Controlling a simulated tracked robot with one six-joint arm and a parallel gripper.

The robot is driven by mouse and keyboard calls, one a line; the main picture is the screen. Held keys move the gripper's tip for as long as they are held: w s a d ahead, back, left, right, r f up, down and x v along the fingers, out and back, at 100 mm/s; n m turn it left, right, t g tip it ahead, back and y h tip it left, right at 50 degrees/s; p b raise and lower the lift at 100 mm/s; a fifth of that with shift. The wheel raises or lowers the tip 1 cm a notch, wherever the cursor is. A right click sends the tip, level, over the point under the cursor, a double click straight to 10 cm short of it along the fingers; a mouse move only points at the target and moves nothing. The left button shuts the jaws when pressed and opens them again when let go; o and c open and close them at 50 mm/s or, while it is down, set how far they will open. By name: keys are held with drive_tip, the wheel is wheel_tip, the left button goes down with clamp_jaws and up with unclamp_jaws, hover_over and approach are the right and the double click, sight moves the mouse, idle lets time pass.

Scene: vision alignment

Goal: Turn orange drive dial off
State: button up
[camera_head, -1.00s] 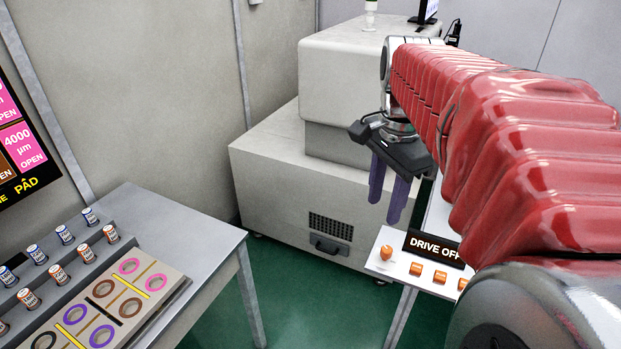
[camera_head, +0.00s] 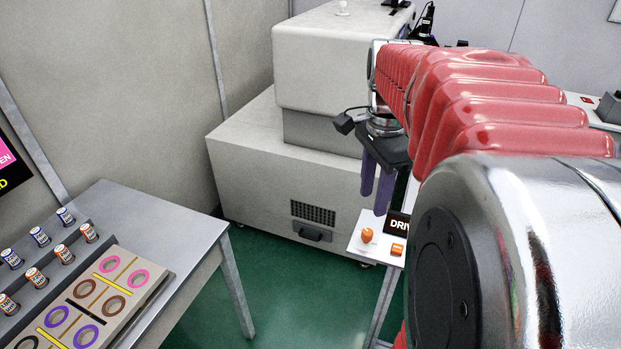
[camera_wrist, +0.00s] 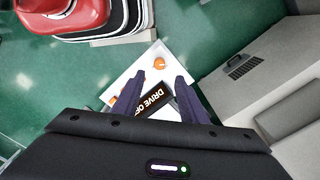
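The orange drive dial (camera_head: 367,235) sits on the corner of a small white panel (camera_head: 358,246) in the head view. It also shows in the wrist view (camera_wrist: 159,63), just beyond my fingertips. Beside it is a black sign reading "DRIVE O..." (camera_wrist: 153,99), partly cut off. My gripper (camera_head: 375,199) hangs fingers down above the panel, its two purple fingers apart with nothing between them. In the wrist view my gripper (camera_wrist: 170,82) is open, with the dial slightly past and between the tips. The dial's setting is too small to read.
A large beige machine (camera_head: 270,170) stands behind. At left, a grey table (camera_head: 150,215) holds small labelled cylinders and a board of coloured rings. Green floor lies between.

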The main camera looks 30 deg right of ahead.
sight(368, 231)
wheel_tip(368, 231, down, 10)
drive_tip(key=shift+r, duration=0.1)
idle(0.4)
drive_tip(key=shift+c, duration=0.5)
clamp_jaws()
